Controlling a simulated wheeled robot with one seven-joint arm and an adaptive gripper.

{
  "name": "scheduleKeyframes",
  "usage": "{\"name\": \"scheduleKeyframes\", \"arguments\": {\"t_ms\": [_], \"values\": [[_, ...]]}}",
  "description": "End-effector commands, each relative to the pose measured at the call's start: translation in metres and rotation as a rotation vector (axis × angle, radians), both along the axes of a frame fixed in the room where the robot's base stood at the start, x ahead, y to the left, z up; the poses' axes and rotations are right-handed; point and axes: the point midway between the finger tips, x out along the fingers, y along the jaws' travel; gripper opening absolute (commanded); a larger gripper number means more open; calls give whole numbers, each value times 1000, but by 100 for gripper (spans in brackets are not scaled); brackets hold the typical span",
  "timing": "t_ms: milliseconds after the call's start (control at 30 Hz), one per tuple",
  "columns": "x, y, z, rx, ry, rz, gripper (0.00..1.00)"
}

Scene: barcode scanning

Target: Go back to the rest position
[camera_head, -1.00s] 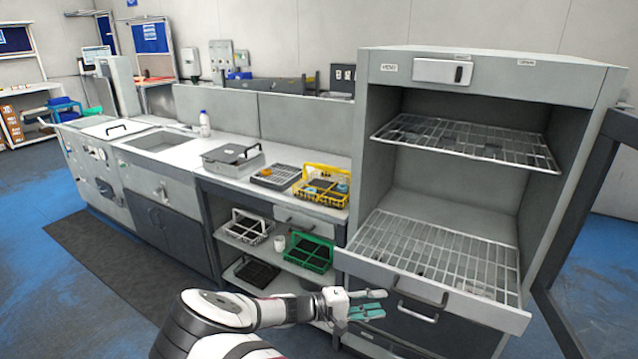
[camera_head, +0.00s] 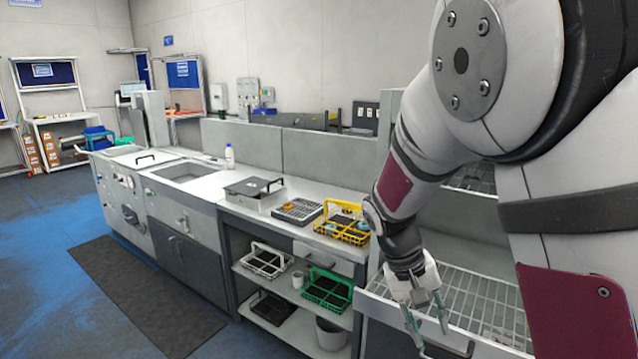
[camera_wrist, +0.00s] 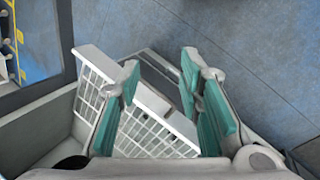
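My gripper (camera_head: 428,318) points down in front of the pulled-out wire shelf (camera_head: 484,298) of the grey cabinet, at the right of the head view. In the wrist view my gripper (camera_wrist: 165,105) has its two teal-padded fingers spread apart, with nothing between them. The shelf's white grid (camera_wrist: 150,125) and front edge show beneath the fingers. My arm is raised and folded, and it hides most of the cabinet in the head view.
A yellow basket (camera_head: 343,224) and a dark tray (camera_head: 297,211) stand on the counter. A green basket (camera_head: 327,290) and a white basket (camera_head: 266,261) are on the shelf below. A grey bin (camera_head: 331,333) stands lower.

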Motion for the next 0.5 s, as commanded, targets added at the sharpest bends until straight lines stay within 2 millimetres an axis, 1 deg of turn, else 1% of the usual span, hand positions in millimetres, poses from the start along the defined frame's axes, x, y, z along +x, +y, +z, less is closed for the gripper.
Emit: {"name": "scheduleKeyframes", "arguments": {"t_ms": [33,200,367,500], "values": [[-8,-1,16,46,-27,-5,33],[-35,0,57,173,-106,0,33],[-64,0,94,267,-198,21,33],[-92,1,121,326,-285,48,33]]}}
